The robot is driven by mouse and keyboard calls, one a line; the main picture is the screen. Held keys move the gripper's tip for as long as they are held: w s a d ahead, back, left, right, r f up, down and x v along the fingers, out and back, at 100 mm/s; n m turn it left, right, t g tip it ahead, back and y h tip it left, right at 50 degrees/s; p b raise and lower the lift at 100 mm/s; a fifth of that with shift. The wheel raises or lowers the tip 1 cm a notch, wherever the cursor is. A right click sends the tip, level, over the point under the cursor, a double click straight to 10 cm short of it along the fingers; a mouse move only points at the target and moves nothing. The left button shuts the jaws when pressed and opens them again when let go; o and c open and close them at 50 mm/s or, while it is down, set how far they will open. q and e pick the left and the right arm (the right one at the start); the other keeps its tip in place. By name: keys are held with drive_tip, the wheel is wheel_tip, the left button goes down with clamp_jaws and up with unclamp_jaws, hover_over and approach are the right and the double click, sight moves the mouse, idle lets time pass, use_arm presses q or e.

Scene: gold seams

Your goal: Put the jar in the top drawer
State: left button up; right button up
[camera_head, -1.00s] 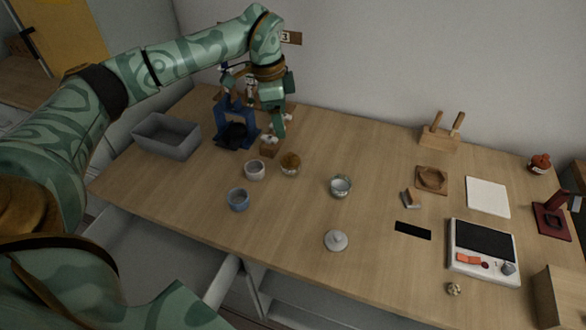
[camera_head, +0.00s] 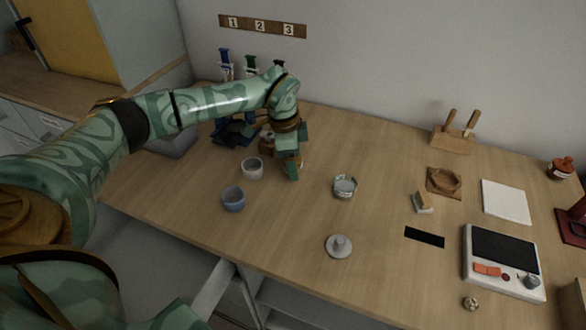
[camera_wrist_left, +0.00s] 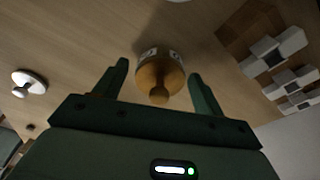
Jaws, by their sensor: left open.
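The jar (camera_wrist_left: 162,76) shows in the left wrist view, with a round brown lid and knob and a pale, dark-marked rim. It lies between the two fingers of my left gripper (camera_wrist_left: 158,68), which is open, with gaps on both sides. In the head view my left gripper (camera_head: 291,174) points down over the table, and the jar is hidden behind it. A drawer (camera_head: 150,262) stands pulled out below the table's front left edge; its inside looks empty where visible. Whether it is the top one is unclear. My right gripper is not in view.
A white cup (camera_head: 252,169) and a blue cup (camera_head: 233,200) stand left of the gripper. A patterned bowl (camera_head: 345,187) and a grey lid (camera_head: 339,246) are to its right. A blue stand (camera_head: 230,132) and a grey bin (camera_head: 172,146) are behind the arm. A scale (camera_head: 503,262) sits at right.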

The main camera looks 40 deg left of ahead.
use_arm(q)
drive_tip(key=shift+s+r, duration=0.1)
drive_tip(key=shift+r, duration=0.1)
drive_tip(key=c, duration=1.3)
